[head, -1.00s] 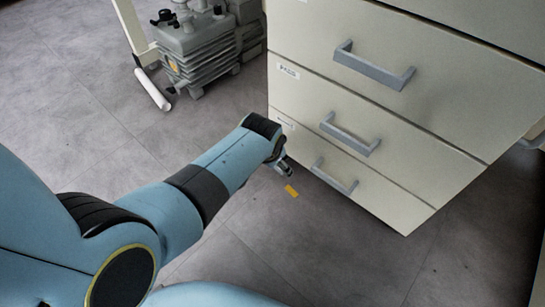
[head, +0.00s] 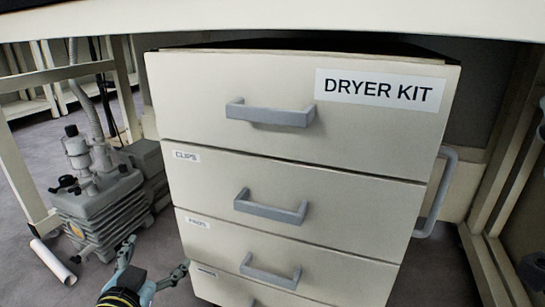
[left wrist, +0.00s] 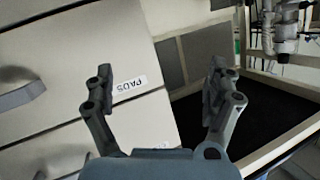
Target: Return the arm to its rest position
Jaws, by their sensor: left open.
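My left gripper (head: 154,262) is at the lower left of the head view, in front of the cabinet's lower left edge. Its two fingers are spread apart. In the left wrist view the open fingers (left wrist: 163,75) have nothing between them, and the cabinet front with its PADS label (left wrist: 129,88) lies behind. Most of my left arm is below the head view's frame. My right gripper is not in view.
A cream drawer cabinet (head: 300,165) marked DRYER KIT stands under a table (head: 300,17). Its visible drawers look shut, with grey handles (head: 270,113). A grey pump (head: 100,200) stands on the floor to its left, beside a table leg (head: 22,180).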

